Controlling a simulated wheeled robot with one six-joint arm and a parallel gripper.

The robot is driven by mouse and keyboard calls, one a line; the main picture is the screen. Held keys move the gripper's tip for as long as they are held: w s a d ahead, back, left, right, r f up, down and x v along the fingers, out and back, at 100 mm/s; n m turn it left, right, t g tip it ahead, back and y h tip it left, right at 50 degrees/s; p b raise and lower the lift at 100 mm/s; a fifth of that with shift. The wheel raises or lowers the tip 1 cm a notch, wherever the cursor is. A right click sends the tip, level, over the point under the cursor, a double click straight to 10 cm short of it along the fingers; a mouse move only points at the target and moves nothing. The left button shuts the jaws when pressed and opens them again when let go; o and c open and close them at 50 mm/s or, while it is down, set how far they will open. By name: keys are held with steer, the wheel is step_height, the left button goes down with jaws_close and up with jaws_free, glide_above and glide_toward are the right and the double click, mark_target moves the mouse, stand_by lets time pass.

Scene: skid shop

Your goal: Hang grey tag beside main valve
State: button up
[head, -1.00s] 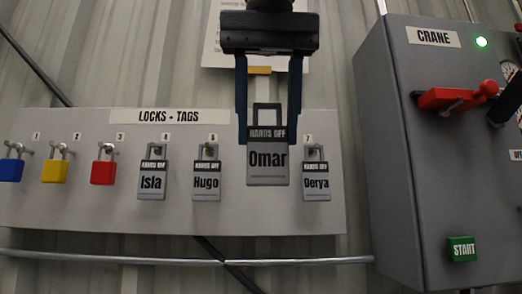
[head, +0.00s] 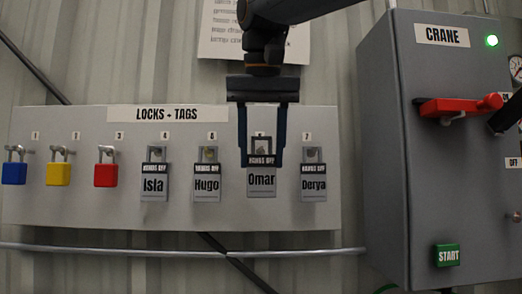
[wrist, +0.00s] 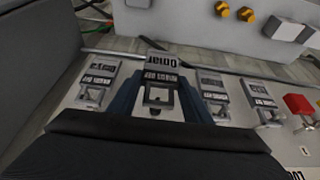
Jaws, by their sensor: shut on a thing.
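My gripper (head: 262,162) is shut on the grey tag marked Omar (head: 262,182), with one finger on each side of its upper part. The tag hangs upright in front of the board's sixth position. Its loop overlaps the peg there, but I cannot tell whether the peg bears it. In the wrist view the Omar tag (wrist: 161,66) is between the fingers. Other grey tags, Isla (head: 154,185), Hugo (head: 207,185) and Derya (head: 314,185), hang on the same board. No main valve can be made out.
The locks and tags board (head: 80,215) also holds blue (head: 14,174), yellow (head: 58,174) and red (head: 106,175) padlocks. A grey crane box (head: 400,190) with a red handle (head: 460,106) and green start button (head: 447,255) stands at right. A pipe (head: 120,251) runs below the board.

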mark_target(261, 152)
steer(key=w+p, duration=0.1)
steer(key=w, duration=0.3)
steer(key=shift+w+d, duration=0.1)
steer(key=shift+w, duration=0.1)
steer(key=shift+w+f+p, duration=0.2)
steer(key=shift+w+p, duration=0.05)
steer(key=shift+p, duration=0.2)
steer(key=shift+c, duration=0.3)
steer(key=shift+s+f+p, duration=0.1)
steer(key=shift+f+p, duration=0.1)
steer(key=shift+p, duration=0.25)
steer(key=shift+f, duration=0.1)
steer(key=shift+f, duration=0.25)
steer(key=o, duration=0.9)
steer(key=shift+c, duration=0.2)
steer(key=shift+b, duration=0.5)
